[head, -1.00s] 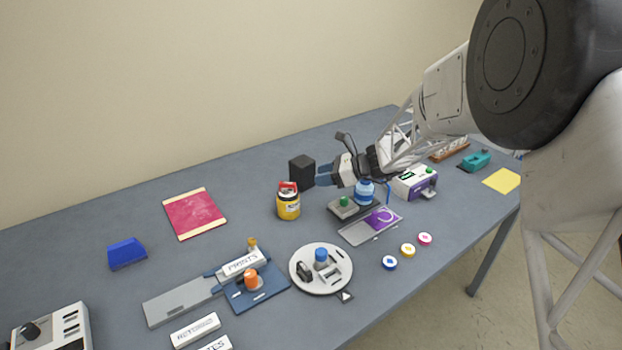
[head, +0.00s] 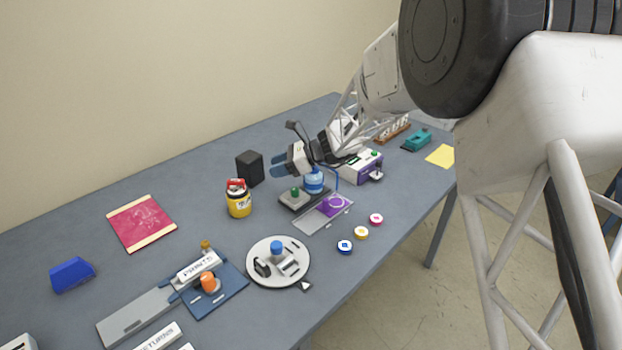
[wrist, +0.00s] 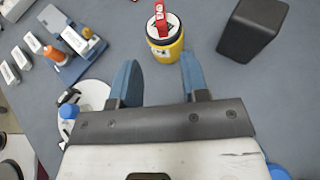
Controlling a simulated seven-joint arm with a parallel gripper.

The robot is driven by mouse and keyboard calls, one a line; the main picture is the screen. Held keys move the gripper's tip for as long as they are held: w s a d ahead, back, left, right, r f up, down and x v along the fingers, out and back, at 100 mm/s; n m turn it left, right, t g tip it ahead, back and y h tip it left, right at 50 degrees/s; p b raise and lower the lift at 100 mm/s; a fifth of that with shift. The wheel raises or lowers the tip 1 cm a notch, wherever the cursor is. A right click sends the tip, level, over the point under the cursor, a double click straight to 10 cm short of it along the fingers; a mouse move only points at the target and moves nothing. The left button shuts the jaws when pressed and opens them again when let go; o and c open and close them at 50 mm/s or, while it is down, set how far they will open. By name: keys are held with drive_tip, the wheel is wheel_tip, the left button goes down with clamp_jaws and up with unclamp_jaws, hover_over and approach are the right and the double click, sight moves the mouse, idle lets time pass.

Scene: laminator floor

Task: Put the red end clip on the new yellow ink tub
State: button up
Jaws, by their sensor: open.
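A yellow ink tub (head: 239,207) stands upright on the table, left of my gripper in the head view. The red clip (head: 236,184) is at its top; I cannot tell whether it is fastened or only resting. In the wrist view the tub (wrist: 164,48) lies just beyond my fingertips, with a red piece (wrist: 162,18) rising over its pale lid. My gripper (wrist: 160,75) is open, with nothing between its blue fingers. In the head view my gripper (head: 281,166) is raised above the table, to the right of the tub and apart from it.
A black box (head: 250,168) stands close behind the tub. A round white tray (head: 262,278) is in front. Table left of the tub is clear up to a red sheet (head: 141,223).

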drive_tip(key=s+d+r+n+h, duration=0.35)
drive_tip(key=s+d+r, duration=0.25)
drive_tip(key=s, duration=0.4)
drive_tip(key=s+d+r+n+h, duration=0.3)
drive_tip(key=s+d+r+n, duration=0.25)
drive_tip(key=s, duration=0.35)
drive_tip(key=s+d+n+t+h, duration=0.1)
drive_tip(key=s+d+n+h, duration=0.2)
drive_tip(key=s+d, duration=0.4)
drive_tip(key=s+d+r+n+t+h, duration=0.1)
drive_tip(key=s+d+n+h, duration=0.3)
drive_tip(key=s, duration=1.3)
drive_tip(key=d+n, duration=0.1)
drive_tip(key=d, duration=0.3)
drive_tip(key=shift+s+d+n+t, duration=0.2)
drive_tip(key=shift+s+n+t, duration=0.1)
drive_tip(key=shift+n, duration=0.1)
